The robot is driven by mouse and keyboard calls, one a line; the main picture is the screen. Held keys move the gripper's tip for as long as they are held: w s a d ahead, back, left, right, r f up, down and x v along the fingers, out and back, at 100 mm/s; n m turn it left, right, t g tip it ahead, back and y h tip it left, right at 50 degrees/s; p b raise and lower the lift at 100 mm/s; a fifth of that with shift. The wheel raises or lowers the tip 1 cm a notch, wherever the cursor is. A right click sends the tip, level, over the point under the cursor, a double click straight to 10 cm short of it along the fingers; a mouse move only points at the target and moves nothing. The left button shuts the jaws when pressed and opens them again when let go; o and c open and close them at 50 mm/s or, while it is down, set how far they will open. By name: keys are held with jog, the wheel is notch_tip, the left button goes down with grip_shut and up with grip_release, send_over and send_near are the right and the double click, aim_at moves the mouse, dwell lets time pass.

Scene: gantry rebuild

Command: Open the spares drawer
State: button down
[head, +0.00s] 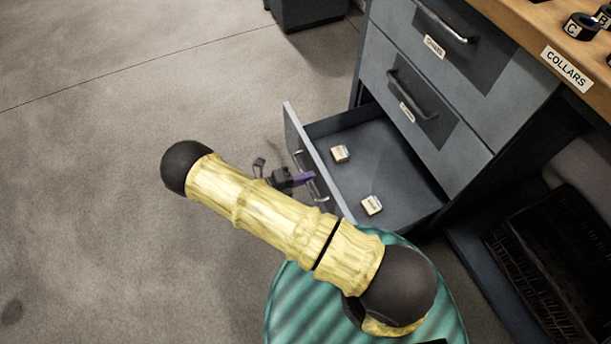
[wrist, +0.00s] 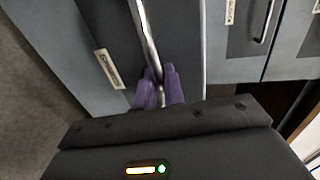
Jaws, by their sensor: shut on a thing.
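The bottom drawer (head: 385,158) of the grey cabinet stands pulled well out in the head view. Two small boxes, one (head: 340,154) near the front and one (head: 372,205) nearer me, lie on its floor. My gripper (head: 308,179) is at the outer face of this drawer, partly behind my own arm. In the wrist view its purple fingers (wrist: 160,92) are shut on the bar handle (wrist: 146,38). A label (wrist: 108,69) sits on the drawer front beside the handle; I cannot read it.
Two drawers above, the middle one (head: 455,150) and the top one (head: 489,83), are shut. A wooden worktop (head: 533,24) with a COLLARS label is above them. A dark crate (head: 540,262) stands at right. The floor (head: 110,110) at left is clear.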

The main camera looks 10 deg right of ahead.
jog(key=c, duration=1.6)
grip_release()
jog(key=p+v, duration=0.3)
jog(key=v, duration=1.4)
jog(key=shift+s+a+f, duration=0.1)
jog(key=shift+a, duration=0.15)
jog(key=shift+d, duration=0.1)
